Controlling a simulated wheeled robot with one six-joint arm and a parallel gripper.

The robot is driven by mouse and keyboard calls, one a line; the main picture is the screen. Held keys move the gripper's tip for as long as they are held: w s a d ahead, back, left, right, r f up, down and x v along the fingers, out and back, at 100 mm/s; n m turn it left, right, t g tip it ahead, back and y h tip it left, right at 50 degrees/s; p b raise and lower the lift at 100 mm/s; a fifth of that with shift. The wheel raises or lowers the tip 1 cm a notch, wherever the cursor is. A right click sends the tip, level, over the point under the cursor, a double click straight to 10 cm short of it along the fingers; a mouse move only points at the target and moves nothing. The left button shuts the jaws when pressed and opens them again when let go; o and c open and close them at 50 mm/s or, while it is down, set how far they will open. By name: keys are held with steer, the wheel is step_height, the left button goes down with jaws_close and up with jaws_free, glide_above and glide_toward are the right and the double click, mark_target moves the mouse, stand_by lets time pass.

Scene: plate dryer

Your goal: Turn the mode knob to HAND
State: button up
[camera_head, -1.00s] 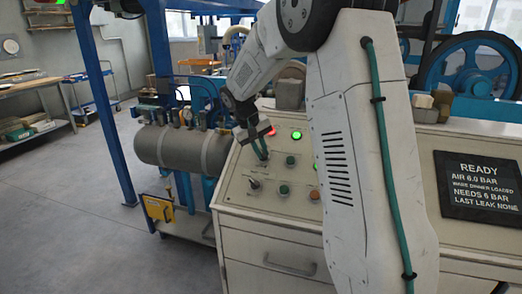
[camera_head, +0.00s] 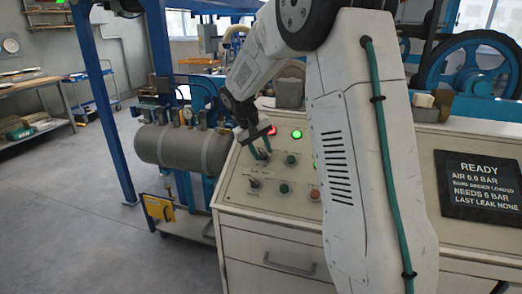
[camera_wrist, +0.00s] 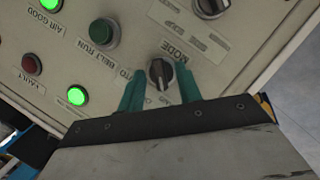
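The mode knob (camera_wrist: 160,73) is a small black selector with a pale pointer line, set in the cream panel (camera_wrist: 132,20) beside the printed word MODE. The wrist view shows the panel roughly upside down. My gripper (camera_wrist: 160,88) has its two green fingers apart, one on each side of the knob, with gaps beside it. Whether either finger touches it I cannot tell. Parts of the position labels show near the knob; the fingers hide some letters. In the head view my gripper (camera_head: 258,150) is low over the panel's upper left.
A dark display (camera_head: 482,187) reading READY is at the right. A grey tank (camera_head: 180,150) stands left of the console.

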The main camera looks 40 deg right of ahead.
steer(key=v, duration=0.7)
steer(key=shift+r, duration=0.35)
steer(key=shift+a, duration=0.1)
steer(key=s+a+y, duration=0.1)
steer(key=s+a, duration=0.4)
steer(key=s, duration=0.7)
steer(key=s+a+n+t+y, duration=0.1)
steer(key=s+a, duration=0.4)
steer(key=s, duration=0.7)
steer(key=s+a+n+t+y, duration=0.1)
steer(key=s+a, duration=0.5)
steer(key=s, duration=0.6)
steer(key=shift+r+y, duration=0.3)
steer(key=shift+y, duration=0.3)
